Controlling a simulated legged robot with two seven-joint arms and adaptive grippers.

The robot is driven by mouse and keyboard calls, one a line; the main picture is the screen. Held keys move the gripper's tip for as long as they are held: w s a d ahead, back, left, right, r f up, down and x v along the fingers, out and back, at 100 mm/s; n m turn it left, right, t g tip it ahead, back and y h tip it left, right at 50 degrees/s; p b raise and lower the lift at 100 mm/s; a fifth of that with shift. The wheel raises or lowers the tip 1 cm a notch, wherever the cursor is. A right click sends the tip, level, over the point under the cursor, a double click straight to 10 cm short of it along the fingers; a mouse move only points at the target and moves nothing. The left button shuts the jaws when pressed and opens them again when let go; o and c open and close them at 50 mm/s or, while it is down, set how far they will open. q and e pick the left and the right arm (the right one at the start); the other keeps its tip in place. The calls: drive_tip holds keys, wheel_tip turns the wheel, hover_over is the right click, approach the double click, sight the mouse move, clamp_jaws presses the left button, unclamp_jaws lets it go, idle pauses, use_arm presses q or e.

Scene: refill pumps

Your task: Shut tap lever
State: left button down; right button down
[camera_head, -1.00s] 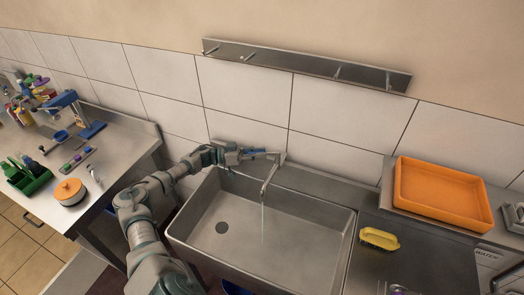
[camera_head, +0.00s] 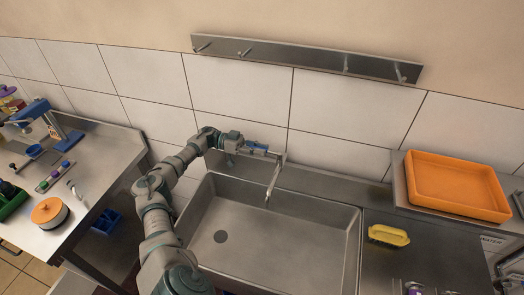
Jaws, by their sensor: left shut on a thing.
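The tap (camera_head: 273,180) stands at the back of the steel sink (camera_head: 308,208), its spout pointing down over the basin. No water stream shows below the spout. My left gripper (camera_head: 264,152) is at the top of the tap, shut on the tap lever, which is mostly hidden by the fingers. My left arm reaches in from the bottom, along the sink's left side. My right gripper is not in view.
An orange tray (camera_head: 456,186) sits on the right counter, with a yellow brush (camera_head: 389,235) in front of it. A steel hook rail (camera_head: 305,58) is on the wall above. A left table holds an orange-lidded pot (camera_head: 47,211). The basin is empty.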

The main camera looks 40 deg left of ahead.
use_arm(q)
drive_tip(key=c, duration=1)
unclamp_jaws()
drive_tip(key=shift+a+f, duration=0.1)
drive_tip(key=shift+f, duration=0.1)
drive_tip(key=shift+w+a, duration=0.1)
drive_tip(key=shift+w, duration=0.05)
drive_tip(key=shift+s+a, duration=0.25)
drive_tip(key=shift+a, duration=0.15)
drive_tip(key=v, duration=0.7)
drive_tip(key=shift+w+f, duration=0.2)
drive_tip(key=shift+d, duration=0.1)
